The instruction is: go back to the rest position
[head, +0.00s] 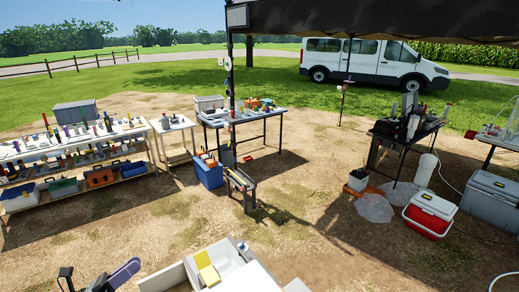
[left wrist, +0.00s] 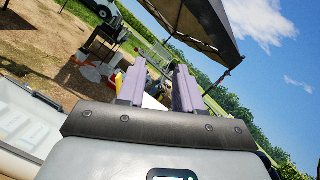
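My left gripper (head: 124,271) is low at the bottom left of the head view, with its purple fingers pointing up and to the right. It is over bare ground in the picture and touches nothing that I can see. In the left wrist view its two purple fingers (left wrist: 158,90) stand apart with a clear gap. I see nothing held between them; only distant background shows there. My right gripper is in neither view.
A white open-topped box (head: 168,280) with a yellow item (head: 207,270) is at the bottom middle. Farther off are a long table (head: 75,143) with bottles at left, a blue-topped table (head: 245,117), and a red cooler (head: 429,214) at right.

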